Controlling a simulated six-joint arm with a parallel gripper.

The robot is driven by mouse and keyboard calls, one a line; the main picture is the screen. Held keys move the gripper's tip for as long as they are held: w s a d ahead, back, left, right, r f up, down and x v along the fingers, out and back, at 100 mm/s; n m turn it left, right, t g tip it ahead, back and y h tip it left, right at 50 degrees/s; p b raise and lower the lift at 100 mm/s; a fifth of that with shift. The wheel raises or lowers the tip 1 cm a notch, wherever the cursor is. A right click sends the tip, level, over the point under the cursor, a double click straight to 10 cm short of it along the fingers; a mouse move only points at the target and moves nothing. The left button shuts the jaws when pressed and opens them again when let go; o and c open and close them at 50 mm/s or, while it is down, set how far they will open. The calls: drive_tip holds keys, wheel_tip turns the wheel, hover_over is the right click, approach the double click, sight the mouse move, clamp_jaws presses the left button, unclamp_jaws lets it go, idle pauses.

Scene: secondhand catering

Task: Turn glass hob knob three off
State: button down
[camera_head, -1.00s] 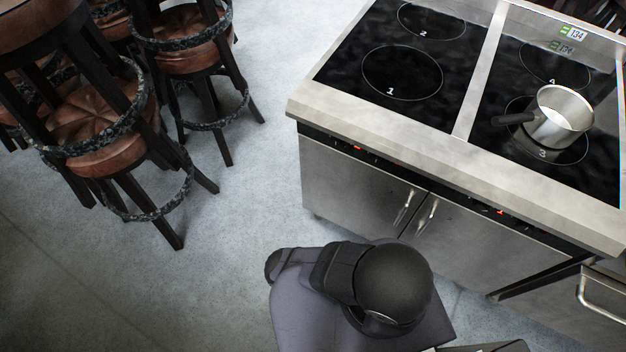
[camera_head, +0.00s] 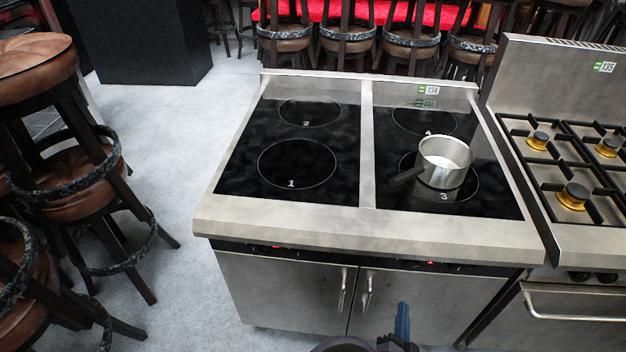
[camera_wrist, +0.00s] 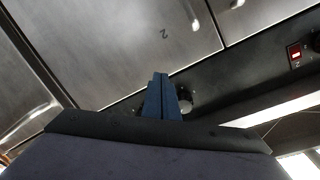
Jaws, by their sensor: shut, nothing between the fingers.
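The glass hob (camera_head: 232,216) has numbered cooking zones, and a metal saucepan (camera_head: 444,160) with a dark handle stands on zone 3. The black control strip (camera_head: 340,258) runs along its front, with small red lights; knob numbers are too small to read there. In the wrist view, a round dark knob (camera_wrist: 186,98) sits on the strip just right of my gripper (camera_wrist: 159,76). Whether it is knob three, and whether they touch, I cannot tell. My blue fingers are shut and empty; they also show low in front of the cabinet in the head view (camera_head: 402,308).
A red-lit display (camera_wrist: 296,53) and part of another knob lie at the wrist view's right. Cabinet doors with bar handles (camera_head: 366,290) are below the strip. A gas range (camera_head: 560,240) stands close on the right. Stools (camera_head: 70,150) stand left; floor between is clear.

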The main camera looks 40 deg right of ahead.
sight(411, 263)
wheel_tip(411, 263, up, 7)
drive_tip(key=w+a+n+t+b, duration=0.1)
drive_tip(key=n+t+b, duration=0.1)
drive_tip(key=n, duration=0.1)
drive_tip(key=shift+a+r+t, duration=0.15)
drive_tip(key=shift+a+t, duration=0.15)
drive_tip(key=shift+t, duration=0.1)
drive_tip(key=shift+w+d, duration=0.1)
drive_tip(key=shift+w, duration=0.05)
drive_tip(key=shift+x, duration=3.35)
drive_tip(key=shift+d+p, duration=0.1)
drive_tip(key=shift+p, duration=0.2)
